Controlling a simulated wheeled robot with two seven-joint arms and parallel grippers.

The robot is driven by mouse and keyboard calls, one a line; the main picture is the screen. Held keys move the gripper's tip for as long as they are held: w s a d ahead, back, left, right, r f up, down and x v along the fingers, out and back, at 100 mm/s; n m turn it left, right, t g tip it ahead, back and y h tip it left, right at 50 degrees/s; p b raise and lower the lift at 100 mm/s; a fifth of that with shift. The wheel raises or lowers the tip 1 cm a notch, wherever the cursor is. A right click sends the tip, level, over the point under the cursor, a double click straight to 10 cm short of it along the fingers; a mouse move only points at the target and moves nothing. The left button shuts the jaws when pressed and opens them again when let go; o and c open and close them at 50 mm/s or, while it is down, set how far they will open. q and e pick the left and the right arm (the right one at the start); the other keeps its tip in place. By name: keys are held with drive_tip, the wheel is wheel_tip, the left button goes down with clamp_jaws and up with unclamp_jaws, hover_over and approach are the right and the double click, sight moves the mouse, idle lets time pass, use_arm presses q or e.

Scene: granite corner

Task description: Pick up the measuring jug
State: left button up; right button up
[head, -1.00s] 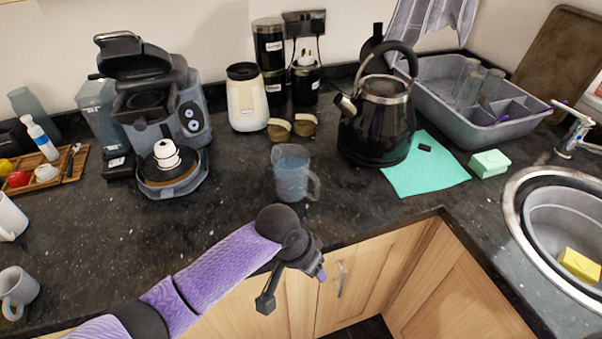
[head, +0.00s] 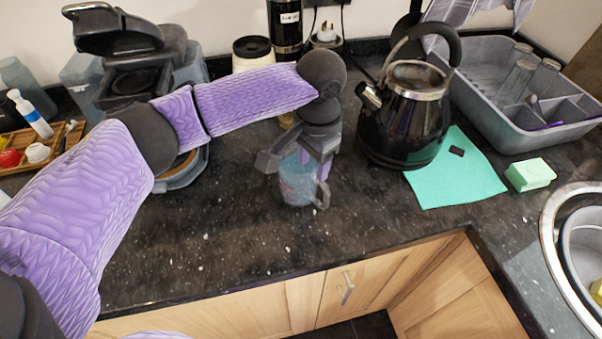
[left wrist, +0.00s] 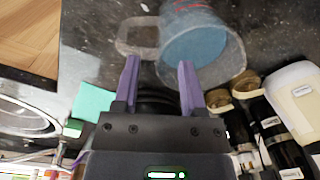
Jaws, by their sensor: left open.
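The measuring jug (head: 297,184) is clear with a bluish tint and red markings. It stands upright on the dark granite counter, its handle to the right in the head view. My left gripper (head: 303,160) is over the jug from above and behind, covering its upper part. Whether the fingers touch the jug cannot be told. My right gripper is not in view.
A black kettle (head: 404,118) stands close to the right of the jug. A teal cloth (head: 455,180), green sponge (head: 530,174), grey dish rack (head: 480,85) and sink (head: 556,235) are further right. The counter front is clear.

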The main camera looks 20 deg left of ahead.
use_arm(q)
drive_tip(key=b, duration=0.2)
hover_over(311, 202)
wheel_tip(311, 202, down, 5)
drive_tip(key=shift+w+f, duration=0.1)
drive_tip(key=shift+f, duration=0.1)
drive_tip(key=shift+p, duration=0.3)
clamp_jaws()
drive_tip(key=shift+r, duration=0.1)
idle(0.7)
